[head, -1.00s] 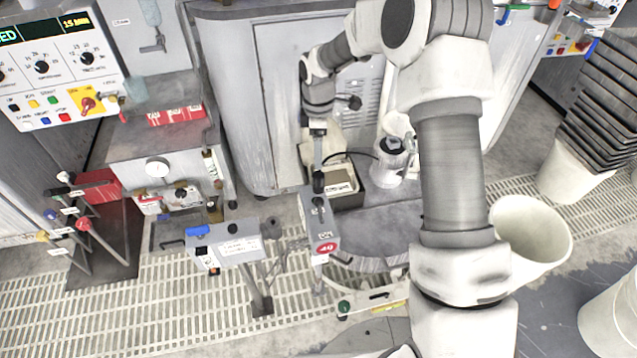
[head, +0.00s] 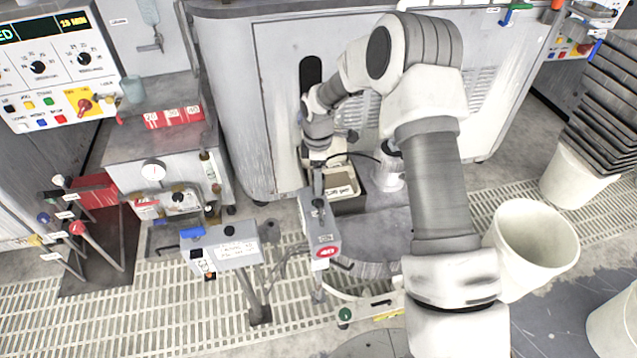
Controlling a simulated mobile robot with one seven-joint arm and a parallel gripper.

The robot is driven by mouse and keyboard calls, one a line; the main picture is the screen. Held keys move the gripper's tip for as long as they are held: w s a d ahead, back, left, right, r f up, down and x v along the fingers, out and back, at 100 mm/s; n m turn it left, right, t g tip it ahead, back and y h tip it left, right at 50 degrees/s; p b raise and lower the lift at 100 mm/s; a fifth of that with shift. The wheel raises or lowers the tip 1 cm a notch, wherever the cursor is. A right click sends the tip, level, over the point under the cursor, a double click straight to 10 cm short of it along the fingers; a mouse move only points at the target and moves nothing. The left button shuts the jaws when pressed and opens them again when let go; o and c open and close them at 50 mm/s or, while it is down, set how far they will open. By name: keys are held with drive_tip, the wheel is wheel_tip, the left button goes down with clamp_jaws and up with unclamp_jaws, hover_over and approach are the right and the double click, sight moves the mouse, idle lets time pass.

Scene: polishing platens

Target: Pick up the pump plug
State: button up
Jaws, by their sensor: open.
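My gripper (head: 319,190) points down over the top of a grey box with a red label (head: 322,236), near the centre of the head view. A small dark piece (head: 320,204) shows on the box top at the fingertips; it may be the pump plug, but it is too small to tell. The fingers are seen edge-on. The jaws are open, and I see nothing held. Whether the fingers touch the dark piece cannot be told.
A second grey box with a blue piece (head: 223,249) stands on a post to the left. A white bucket (head: 530,245) is at the right. Levers (head: 84,238) stand at the left.

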clamp_jaws()
drive_tip(key=shift+r, duration=0.15)
